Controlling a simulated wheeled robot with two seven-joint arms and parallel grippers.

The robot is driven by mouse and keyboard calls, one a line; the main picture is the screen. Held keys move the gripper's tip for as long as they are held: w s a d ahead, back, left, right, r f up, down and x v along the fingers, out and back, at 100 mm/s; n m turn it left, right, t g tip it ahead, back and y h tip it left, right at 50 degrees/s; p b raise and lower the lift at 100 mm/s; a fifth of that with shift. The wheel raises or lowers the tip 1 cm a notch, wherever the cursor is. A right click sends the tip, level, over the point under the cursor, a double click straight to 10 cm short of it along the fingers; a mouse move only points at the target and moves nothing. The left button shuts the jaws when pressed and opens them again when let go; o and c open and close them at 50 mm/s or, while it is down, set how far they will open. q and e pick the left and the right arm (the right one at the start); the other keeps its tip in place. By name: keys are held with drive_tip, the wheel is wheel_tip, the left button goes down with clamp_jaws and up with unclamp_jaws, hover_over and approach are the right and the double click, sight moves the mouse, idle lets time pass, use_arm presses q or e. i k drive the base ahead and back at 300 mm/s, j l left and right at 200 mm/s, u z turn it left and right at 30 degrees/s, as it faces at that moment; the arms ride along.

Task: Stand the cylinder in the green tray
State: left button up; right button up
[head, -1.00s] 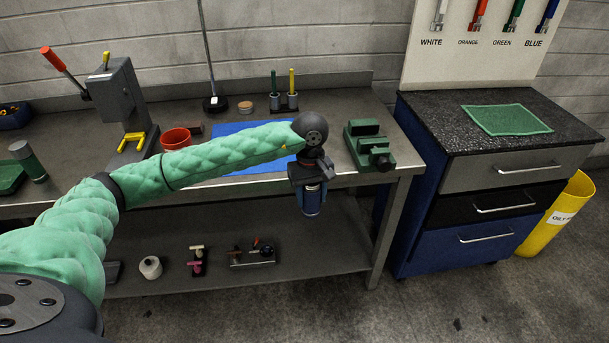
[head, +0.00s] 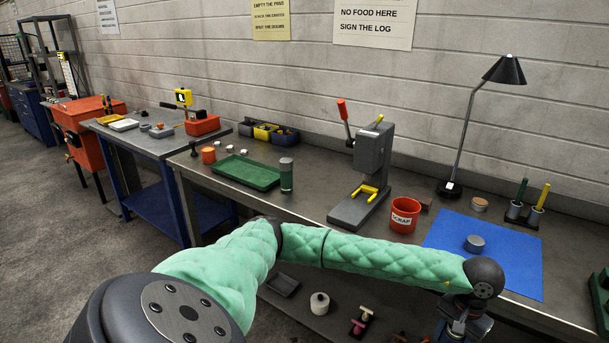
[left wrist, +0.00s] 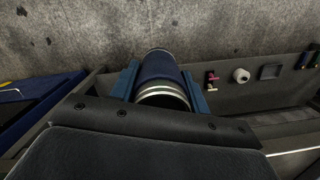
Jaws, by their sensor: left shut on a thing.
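My left gripper (head: 462,328) is at the lower right of the head view, in front of the bench's front edge. In the left wrist view its two blue fingers (left wrist: 160,84) are shut on a dark blue cylinder (left wrist: 161,68) with silver bands, one on each side of it. In the head view the cylinder is mostly hidden by the gripper and cut by the frame edge. The green tray (head: 216,168) lies on the bench at left centre, far from the gripper. A dark green cylinder with a grey top (head: 286,176) stands at the tray's right end. My right gripper is not in view.
Between gripper and tray stand a grey press (head: 372,160) with a yellow fork and a red scrap cup (head: 404,216). A blue mat (head: 515,262) carries a grey disc (head: 474,244). A lamp (head: 450,188) stands behind.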

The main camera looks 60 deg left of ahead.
sight(249, 174)
drive_tip(key=j+u, duration=0.15)
drive_tip(key=u, duration=0.3)
drive_tip(key=i+j+u, duration=0.1)
drive_tip(key=u, duration=0.35)
drive_tip(key=i+j+u, duration=0.1)
drive_tip(key=u, duration=0.35)
drive_tip(key=i+l, duration=0.05)
drive_tip(key=i, duration=0.05)
